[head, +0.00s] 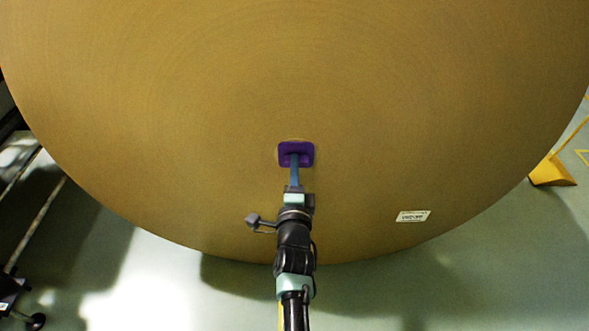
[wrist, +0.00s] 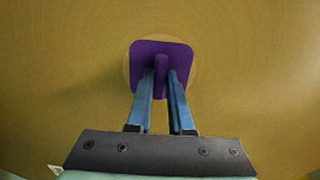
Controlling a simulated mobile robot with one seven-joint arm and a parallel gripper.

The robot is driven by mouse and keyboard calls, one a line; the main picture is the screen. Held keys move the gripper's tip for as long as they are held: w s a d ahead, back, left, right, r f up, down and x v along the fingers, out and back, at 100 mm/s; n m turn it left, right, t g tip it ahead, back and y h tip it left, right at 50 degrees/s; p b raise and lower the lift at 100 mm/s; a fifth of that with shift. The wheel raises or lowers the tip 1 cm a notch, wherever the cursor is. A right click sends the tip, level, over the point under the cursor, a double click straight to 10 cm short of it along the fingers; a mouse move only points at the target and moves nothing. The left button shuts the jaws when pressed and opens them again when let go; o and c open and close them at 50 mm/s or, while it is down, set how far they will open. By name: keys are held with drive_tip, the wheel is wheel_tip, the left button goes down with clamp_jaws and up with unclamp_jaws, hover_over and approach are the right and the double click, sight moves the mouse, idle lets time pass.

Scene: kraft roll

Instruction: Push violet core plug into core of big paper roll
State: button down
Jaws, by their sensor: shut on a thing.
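The big paper roll (head: 420,110) fills most of the head view, its flat brown end facing me. The violet core plug (head: 296,149) is at the roll's centre, its square plate covering most of the core. In the wrist view the plug (wrist: 142,57) has a raised grip in its middle, and a lighter ring of the core (wrist: 197,72) shows around it. My gripper (wrist: 161,78) is shut on that grip, one blue finger on each side. In the head view my gripper (head: 295,162) reaches the plug from below. How deep the plug sits is hidden behind its plate.
A white label (head: 413,216) is on the roll's face at lower right. A yellow chock (head: 553,172) stands by the roll's right edge. Dark rails and equipment (head: 22,165) are at the left. The pale green floor (head: 160,285) in front is mostly clear.

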drive_tip(key=shift+r, duration=0.1)
drive_tip(key=c, duration=0.7)
unclamp_jaws()
drive_tip(key=shift+w, duration=0.1)
drive_tip(key=shift+c, duration=0.2)
drive_tip(key=s+b, duration=0.3)
drive_tip(key=s, duration=1)
drive_tip(key=shift+b, duration=0.4)
